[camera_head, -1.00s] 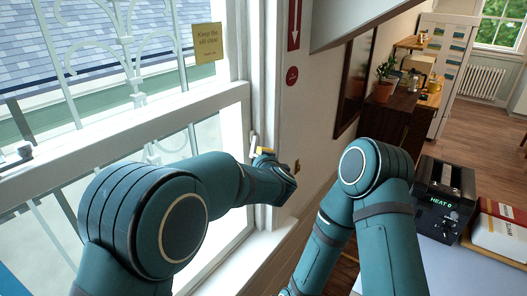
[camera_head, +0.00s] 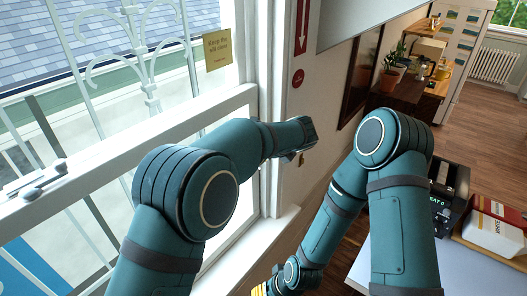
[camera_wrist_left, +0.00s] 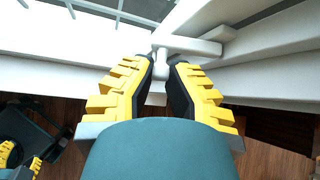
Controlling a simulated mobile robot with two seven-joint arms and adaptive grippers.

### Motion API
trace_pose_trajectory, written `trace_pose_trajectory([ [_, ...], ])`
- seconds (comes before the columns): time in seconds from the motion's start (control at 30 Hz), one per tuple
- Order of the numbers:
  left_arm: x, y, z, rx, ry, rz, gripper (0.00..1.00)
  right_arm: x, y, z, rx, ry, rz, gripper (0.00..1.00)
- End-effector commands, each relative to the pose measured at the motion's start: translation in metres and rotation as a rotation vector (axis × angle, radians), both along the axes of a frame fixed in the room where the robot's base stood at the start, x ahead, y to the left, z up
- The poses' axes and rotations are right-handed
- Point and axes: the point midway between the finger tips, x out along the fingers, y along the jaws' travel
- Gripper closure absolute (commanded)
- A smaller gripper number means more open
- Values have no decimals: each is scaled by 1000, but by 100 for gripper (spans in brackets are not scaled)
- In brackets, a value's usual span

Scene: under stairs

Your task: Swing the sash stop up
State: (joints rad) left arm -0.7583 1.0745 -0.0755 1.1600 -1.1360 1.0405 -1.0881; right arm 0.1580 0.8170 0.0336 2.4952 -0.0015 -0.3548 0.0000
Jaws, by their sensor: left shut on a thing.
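The sash stop (camera_wrist_left: 190,47) is a small white lever on the white window frame. In the left wrist view it lies nearly level, with a stub toward me between my fingertips. My left gripper (camera_wrist_left: 165,68) has its dark pads closed on that stub. In the head view my left wrist at the window's right jamb hides the stop and the fingers. My right gripper (camera_head: 262,289) shows only as a bit of yellow at the bottom edge of the head view, well below the window; its jaws are not clear.
The window sash rail (camera_head: 110,150) runs along the left, with a sash lock (camera_head: 42,182) on it. A yellow note (camera_head: 217,49) hangs on the glass. Wooden floor lies beyond.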

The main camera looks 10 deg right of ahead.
Motion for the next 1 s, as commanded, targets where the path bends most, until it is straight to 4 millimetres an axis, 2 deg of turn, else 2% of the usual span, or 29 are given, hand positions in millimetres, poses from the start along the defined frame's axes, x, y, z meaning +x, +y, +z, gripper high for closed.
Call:
trace_pose_trajectory([
  [0.4,1,2,11,190,143,1,100,0,0,1,0,0,0,53],
  [1.0,2,3,15,235,175,1,100,0,0,2,0,0,0,53],
])
